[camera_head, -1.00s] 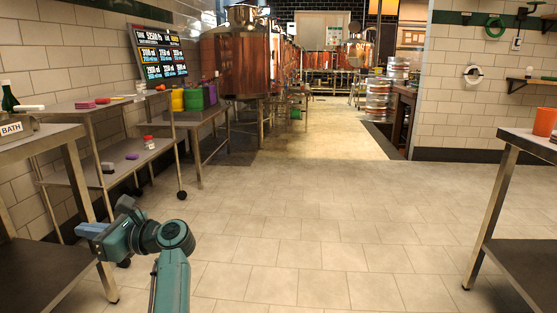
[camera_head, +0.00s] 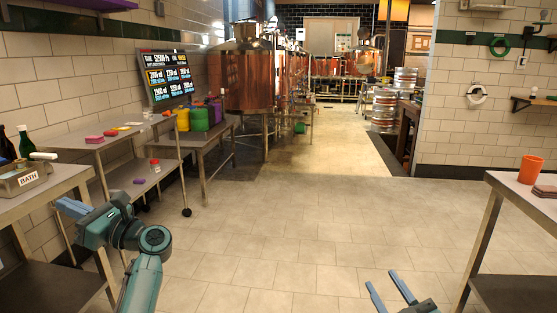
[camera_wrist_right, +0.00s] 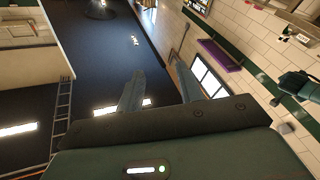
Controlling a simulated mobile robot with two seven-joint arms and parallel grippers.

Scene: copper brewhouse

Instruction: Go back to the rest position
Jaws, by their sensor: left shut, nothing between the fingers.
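My left gripper (camera_head: 73,208) is at the lower left of the head view, beside the left workbench's front edge. Its blue fingers are together and hold nothing. My right gripper (camera_head: 390,292) shows at the bottom edge of the head view, over the open floor. Its two blue fingers are apart with nothing between them. In the right wrist view the fingers of the right gripper (camera_wrist_right: 160,92) are also spread and empty. The right arm behind its gripper is out of the head view.
A steel workbench (camera_head: 60,185) with a tray marked BATH (camera_head: 22,180) stands close at left. Another table (camera_head: 500,184) with an orange cup (camera_head: 530,169) stands at right. The tiled floor (camera_head: 290,215) between them is clear. Copper tanks (camera_head: 247,80) stand further back.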

